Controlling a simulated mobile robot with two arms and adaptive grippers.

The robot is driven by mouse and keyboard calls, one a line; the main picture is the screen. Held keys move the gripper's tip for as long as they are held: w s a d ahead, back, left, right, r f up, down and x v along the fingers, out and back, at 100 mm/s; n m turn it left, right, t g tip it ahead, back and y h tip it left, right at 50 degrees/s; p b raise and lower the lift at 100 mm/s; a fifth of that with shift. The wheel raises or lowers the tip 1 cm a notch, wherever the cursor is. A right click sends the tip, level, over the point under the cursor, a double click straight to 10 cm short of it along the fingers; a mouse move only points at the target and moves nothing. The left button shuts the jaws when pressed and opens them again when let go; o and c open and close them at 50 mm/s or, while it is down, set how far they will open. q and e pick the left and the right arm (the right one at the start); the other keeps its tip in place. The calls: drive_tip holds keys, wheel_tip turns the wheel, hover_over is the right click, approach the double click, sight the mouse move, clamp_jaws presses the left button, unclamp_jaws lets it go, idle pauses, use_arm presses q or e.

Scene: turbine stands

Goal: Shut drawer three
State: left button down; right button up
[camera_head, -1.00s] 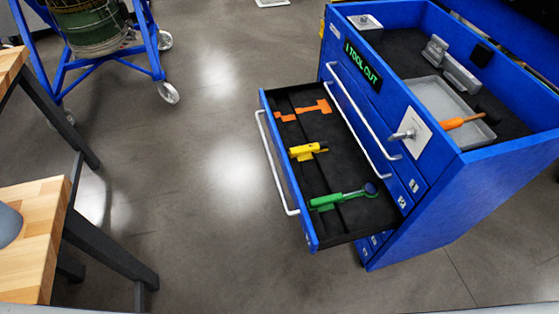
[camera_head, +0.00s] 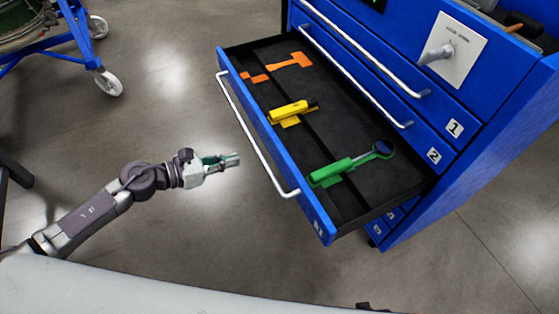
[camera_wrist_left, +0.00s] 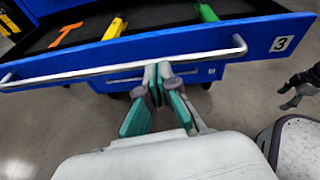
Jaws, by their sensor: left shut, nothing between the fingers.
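Drawer three (camera_head: 285,170) of the blue cabinet is pulled far out, with its white bar handle (camera_head: 257,140) on the front. Its front, with the number 3 label, also shows in the left wrist view (camera_wrist_left: 262,47). My left gripper (camera_head: 237,159) is shut and empty, just left of the handle and apart from it in the head view. In the left wrist view its fingertips (camera_wrist_left: 157,68) point at the drawer front and overlap the handle's line. A dark grey shape, apparently my right gripper (camera_wrist_left: 292,90), is at that view's right edge; its fingers are unclear.
The drawer holds an orange tool (camera_head: 290,63), a yellow tool (camera_head: 288,112) and a green tool (camera_head: 332,172). Drawers 1 and 2 above look shut. A blue wheeled stand (camera_head: 85,50) is at the upper left.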

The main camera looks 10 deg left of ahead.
sight(279, 154)
use_arm(q)
drive_tip(key=shift+m+g+h, duration=0.3)
drive_tip(key=shift+m, duration=0.6)
drive_tip(key=x, duration=0.7)
drive_tip(key=s+p+x, duration=0.1)
drive_tip(key=x, duration=0.2)
drive_tip(key=shift+w+d+r, duration=0.15)
drive_tip(key=shift+w+d, duration=0.05)
drive_tip(key=shift+d, duration=0.3)
use_arm(e)
drive_tip(key=s+f, duration=0.2)
drive_tip(key=shift+s+d+f, duration=0.15)
drive_tip(key=shift+f, duration=0.15)
use_arm(q)
drive_tip(key=shift+d, duration=0.1)
